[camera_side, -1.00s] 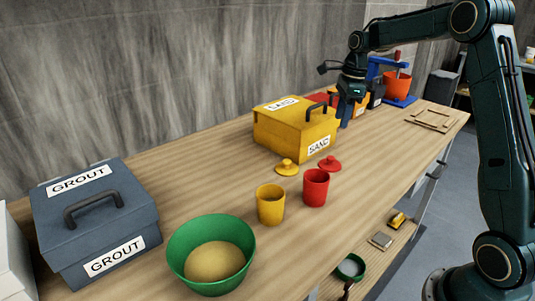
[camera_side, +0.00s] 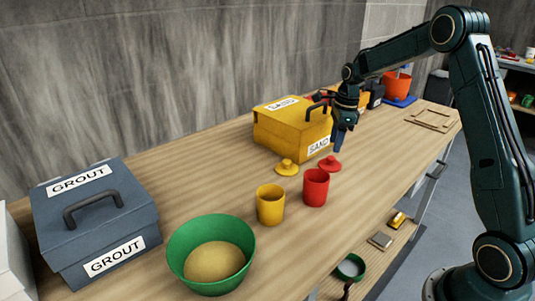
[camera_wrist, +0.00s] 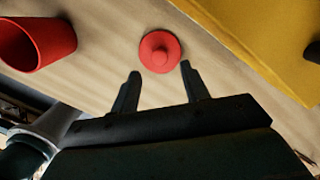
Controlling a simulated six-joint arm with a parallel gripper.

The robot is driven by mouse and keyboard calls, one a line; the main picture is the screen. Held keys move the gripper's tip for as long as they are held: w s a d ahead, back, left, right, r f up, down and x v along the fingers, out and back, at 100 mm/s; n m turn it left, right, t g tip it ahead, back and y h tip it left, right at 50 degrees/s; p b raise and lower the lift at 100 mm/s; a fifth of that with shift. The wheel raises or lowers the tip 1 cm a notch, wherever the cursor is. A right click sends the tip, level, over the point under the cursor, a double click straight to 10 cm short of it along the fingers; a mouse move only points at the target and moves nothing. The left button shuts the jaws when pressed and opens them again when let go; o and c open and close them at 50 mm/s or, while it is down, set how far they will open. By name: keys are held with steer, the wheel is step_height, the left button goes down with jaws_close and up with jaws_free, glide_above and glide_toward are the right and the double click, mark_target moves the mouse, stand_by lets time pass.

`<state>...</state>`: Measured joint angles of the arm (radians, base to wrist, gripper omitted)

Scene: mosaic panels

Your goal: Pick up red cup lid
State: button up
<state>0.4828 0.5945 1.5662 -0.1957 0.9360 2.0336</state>
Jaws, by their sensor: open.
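The red cup lid (camera_side: 330,163) lies on the wooden table, knob up, just behind and to the right of the red cup (camera_side: 316,187). In the wrist view the red lid (camera_wrist: 160,50) shows just beyond my open fingertips, roughly centred between them. My gripper (camera_side: 338,148) is open and empty, pointing down above the table near the lid. It also shows in the wrist view (camera_wrist: 160,72). The red cup (camera_wrist: 36,43) is at the upper left of the wrist view.
The yellow SAND box (camera_side: 293,124) stands close behind the lid. A yellow lid (camera_side: 286,167) and yellow cup (camera_side: 270,204) are to the left. A green bowl (camera_side: 210,253) and grey GROUT box (camera_side: 95,220) stand farther left. The table right of the lid is clear.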

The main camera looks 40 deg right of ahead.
mark_target(332, 157)
steer(key=shift+f, duration=0.3)
steer(key=shift+f, duration=0.1)
steer(key=shift+w+a+f, duration=0.1)
steer(key=shift+a+f, duration=0.05)
steer(key=shift+f, duration=1.1)
steer(key=shift+w+a+f, duration=0.1)
steer(key=shift+a+f, duration=0.05)
steer(key=shift+f, duration=1.1)
steer(key=c, duration=1)
